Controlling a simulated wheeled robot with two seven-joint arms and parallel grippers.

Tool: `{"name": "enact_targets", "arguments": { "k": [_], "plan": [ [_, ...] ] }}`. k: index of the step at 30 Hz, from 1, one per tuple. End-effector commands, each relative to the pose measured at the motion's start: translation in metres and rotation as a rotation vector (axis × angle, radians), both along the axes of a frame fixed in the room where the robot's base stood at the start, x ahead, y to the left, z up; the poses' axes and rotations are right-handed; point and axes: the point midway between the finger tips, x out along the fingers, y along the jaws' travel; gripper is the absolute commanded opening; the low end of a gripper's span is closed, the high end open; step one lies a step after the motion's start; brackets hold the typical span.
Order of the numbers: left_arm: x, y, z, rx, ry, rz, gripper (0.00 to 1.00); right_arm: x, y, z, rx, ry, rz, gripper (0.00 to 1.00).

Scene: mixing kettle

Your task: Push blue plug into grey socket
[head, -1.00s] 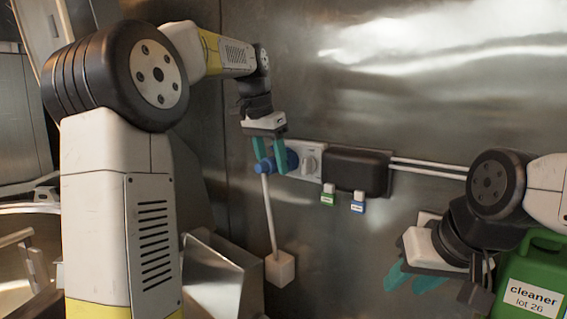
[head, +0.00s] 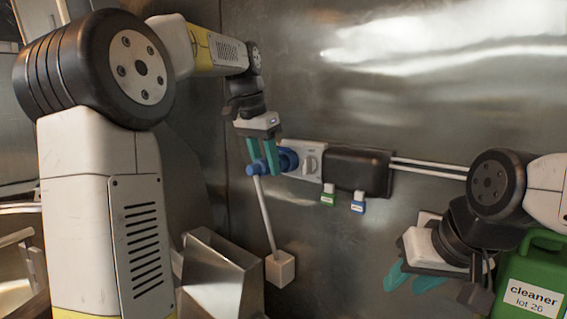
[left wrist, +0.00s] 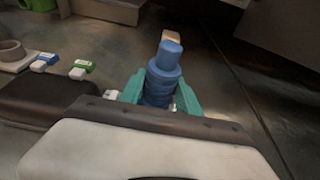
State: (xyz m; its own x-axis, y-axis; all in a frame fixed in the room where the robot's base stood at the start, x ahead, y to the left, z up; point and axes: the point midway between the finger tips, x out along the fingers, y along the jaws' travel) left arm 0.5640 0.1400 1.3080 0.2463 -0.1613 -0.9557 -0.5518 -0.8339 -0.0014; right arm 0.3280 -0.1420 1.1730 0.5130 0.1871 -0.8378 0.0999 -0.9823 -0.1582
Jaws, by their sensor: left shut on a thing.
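The blue plug (head: 254,169) is held in my left gripper (head: 262,168), whose teal fingers are closed across it. It lies roughly sideways, with a pale cable hanging from its left end. The plug also shows between the fingers in the left wrist view (left wrist: 164,62). The grey socket panel (head: 305,152) is on the metal wall just right of the gripper. My right gripper (head: 410,284) is open and empty at the lower right.
A black box (head: 357,172) is beside the panel, with a green tag (head: 328,197) and a blue tag (head: 358,204) below it. White pipes run right along the wall. A pale block (head: 280,268) ends the cable. A green cleaner canister (head: 545,255) stands at lower right.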

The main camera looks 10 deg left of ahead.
Motion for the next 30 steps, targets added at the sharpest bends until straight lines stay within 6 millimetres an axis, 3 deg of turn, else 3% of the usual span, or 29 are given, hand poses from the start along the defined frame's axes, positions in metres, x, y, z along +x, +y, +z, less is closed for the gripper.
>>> {"name": "enact_targets", "arguments": {
  "k": [18, 30],
  "plan": [
    [-0.030, 0.020, 0.000, -0.002, -0.001, 0.001, 0.00, 0.000, 0.000, 0.000, 0.000, 0.000, 0.000, 0.36],
    [-0.033, 0.021, 0.000, -0.002, -0.001, 0.000, 0.00, 0.000, 0.000, 0.000, 0.000, 0.000, 0.000, 0.36]
  ]
}}
